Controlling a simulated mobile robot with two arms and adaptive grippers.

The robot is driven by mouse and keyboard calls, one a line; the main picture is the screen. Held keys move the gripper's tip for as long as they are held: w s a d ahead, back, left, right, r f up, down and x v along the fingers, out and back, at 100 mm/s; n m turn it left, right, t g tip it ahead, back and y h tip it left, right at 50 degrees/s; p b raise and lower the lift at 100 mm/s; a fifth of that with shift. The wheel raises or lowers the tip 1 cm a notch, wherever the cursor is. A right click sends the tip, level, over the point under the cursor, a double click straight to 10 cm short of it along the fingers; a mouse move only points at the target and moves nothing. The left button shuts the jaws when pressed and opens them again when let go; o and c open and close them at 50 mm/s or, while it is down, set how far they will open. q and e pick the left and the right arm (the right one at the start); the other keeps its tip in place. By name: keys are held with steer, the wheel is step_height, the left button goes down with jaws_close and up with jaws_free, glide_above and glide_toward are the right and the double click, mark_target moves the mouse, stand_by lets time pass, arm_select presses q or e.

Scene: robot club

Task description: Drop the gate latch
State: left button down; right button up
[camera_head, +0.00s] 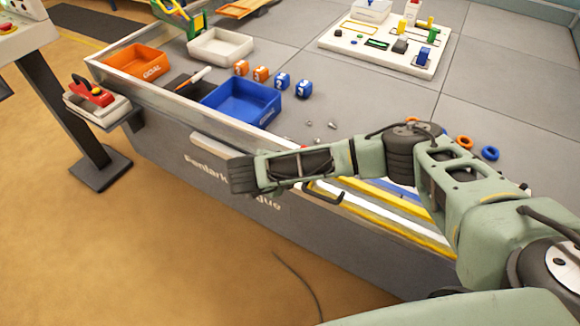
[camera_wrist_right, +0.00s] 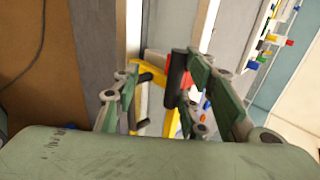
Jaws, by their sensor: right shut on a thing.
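My right gripper (camera_head: 243,175) reaches in from the right, low over the table's front edge. In the right wrist view its fingers (camera_wrist_right: 155,85) are around a small yellow and dark piece (camera_wrist_right: 150,69), which appears to be the gate latch. A dark pad and a bit of red lie against the right finger. In the head view a dark hooked part (camera_head: 325,194) shows just below the gripper, at the front wall. The arm hides much of this area, and I cannot tell the latch's position. My left gripper is not in view.
On the table stand an orange bin (camera_head: 136,63), a blue bin (camera_head: 242,103), a white tray (camera_head: 220,47) and several small cubes. A board with colored blocks (camera_head: 385,45) is at the back. Yellow and white rails (camera_head: 395,208) run along the front right.

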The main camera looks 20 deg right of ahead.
steer(key=shift+s+a+f, duration=0.1)
steer(key=shift+s+f, duration=0.05)
steer(key=shift+f, duration=0.15)
steer(key=v, duration=1.2)
steer(key=shift+r, duration=0.25)
steer(key=shift+w, duration=0.25)
